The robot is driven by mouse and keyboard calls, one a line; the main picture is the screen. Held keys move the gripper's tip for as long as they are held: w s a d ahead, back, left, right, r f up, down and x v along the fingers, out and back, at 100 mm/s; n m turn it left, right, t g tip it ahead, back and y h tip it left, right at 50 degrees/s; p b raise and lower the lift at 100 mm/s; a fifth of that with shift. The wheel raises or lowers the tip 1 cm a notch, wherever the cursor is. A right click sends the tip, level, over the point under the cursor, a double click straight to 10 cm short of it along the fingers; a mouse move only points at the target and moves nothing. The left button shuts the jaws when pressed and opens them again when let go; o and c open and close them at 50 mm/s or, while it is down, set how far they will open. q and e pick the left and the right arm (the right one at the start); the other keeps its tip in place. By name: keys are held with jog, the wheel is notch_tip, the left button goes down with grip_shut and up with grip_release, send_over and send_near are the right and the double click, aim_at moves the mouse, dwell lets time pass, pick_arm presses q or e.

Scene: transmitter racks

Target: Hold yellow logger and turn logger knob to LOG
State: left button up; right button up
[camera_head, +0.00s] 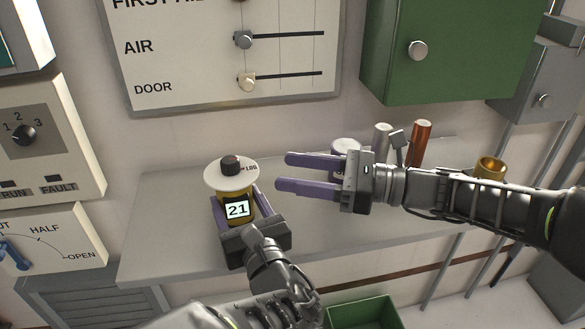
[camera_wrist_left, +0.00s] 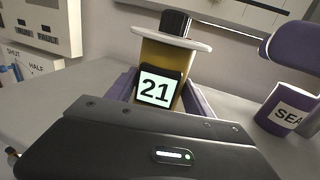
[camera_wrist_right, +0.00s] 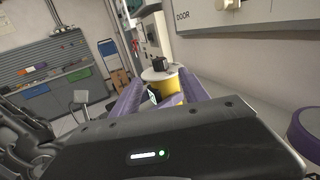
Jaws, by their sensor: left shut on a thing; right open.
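The yellow logger (camera_head: 233,203) stands upright at the shelf, with a screen reading 21 and a white disc on top; it also shows in the left wrist view (camera_wrist_left: 158,64). The black logger knob (camera_head: 230,165) sits on the disc, with a red mark on it and the LOG label to its right. It shows in the right wrist view (camera_wrist_right: 159,64) too. My left gripper (camera_head: 236,203) is shut on the logger body from the near side. My right gripper (camera_head: 281,173) is open and empty, its fingers pointing left, a short way right of the knob.
Behind my right gripper on the shelf (camera_head: 165,225) are a purple-and-white labelled cup (camera_wrist_left: 285,110), a grey cylinder (camera_head: 382,136), an orange-brown cylinder (camera_head: 420,143) and a brass cup (camera_head: 490,168). A green box (camera_head: 362,312) stands below. The wall board (camera_head: 220,60) rises behind.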

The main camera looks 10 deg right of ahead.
pick_arm(q)
jog(key=o, duration=1.9)
jog(key=shift+c, duration=0.2)
jog(key=v, duration=1.2)
